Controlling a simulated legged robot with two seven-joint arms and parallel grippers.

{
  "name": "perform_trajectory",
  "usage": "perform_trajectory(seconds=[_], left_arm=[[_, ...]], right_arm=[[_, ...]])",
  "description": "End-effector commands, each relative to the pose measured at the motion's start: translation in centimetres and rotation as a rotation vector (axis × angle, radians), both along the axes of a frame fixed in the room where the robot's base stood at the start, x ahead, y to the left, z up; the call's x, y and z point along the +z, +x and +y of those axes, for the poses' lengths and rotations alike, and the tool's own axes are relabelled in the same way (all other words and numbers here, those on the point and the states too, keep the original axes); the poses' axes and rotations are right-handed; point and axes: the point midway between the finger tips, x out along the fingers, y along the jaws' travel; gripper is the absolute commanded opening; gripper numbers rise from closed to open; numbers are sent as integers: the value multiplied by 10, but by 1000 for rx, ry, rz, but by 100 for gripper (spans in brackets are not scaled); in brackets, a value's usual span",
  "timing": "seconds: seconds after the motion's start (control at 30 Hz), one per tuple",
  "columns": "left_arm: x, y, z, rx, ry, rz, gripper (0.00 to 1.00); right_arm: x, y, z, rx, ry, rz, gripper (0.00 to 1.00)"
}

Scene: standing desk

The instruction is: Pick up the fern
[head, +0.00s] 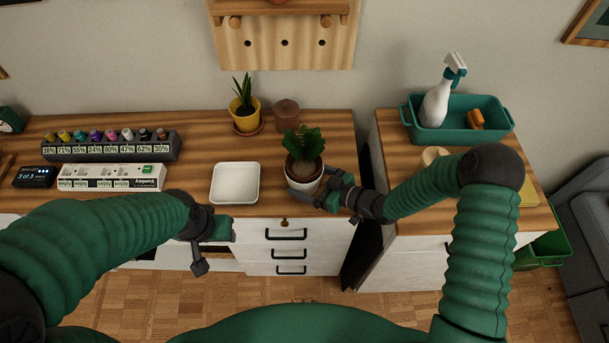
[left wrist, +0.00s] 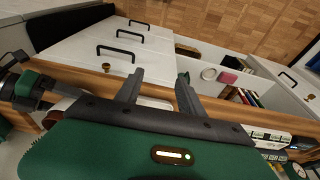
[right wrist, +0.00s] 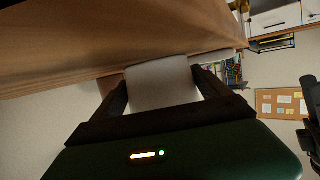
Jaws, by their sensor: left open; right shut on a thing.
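I cannot tell whether the pot touches the desktop. My left gripper (head: 222,230) is open and empty in front of the desk's edge, left of the pot; its fingers (left wrist: 160,82) point toward the drawers in the left wrist view.
A white square tray (head: 235,183) lies left of the pot. A yellow-potted plant (head: 244,112) and a brown lidded pot (head: 287,113) stand behind. A gap separates the desk from the right cabinet, which holds a teal bin (head: 455,131) with a spray bottle (head: 437,105).

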Motion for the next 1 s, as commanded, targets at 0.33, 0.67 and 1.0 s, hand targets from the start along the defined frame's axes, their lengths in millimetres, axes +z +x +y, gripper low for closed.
perform_trajectory(seconds=[0.33,0.67,1.0], left_arm=[[71,124,-53,692,-325,63,57],[171,207,-133,1286,-692,337,57],[141,221,-165,1344,-722,386,57]], right_arm=[[0,0,0,-1,1,-1,64],[1,0,0,-1,0,-2,64],[1,0,0,-1,0,-2,64]])
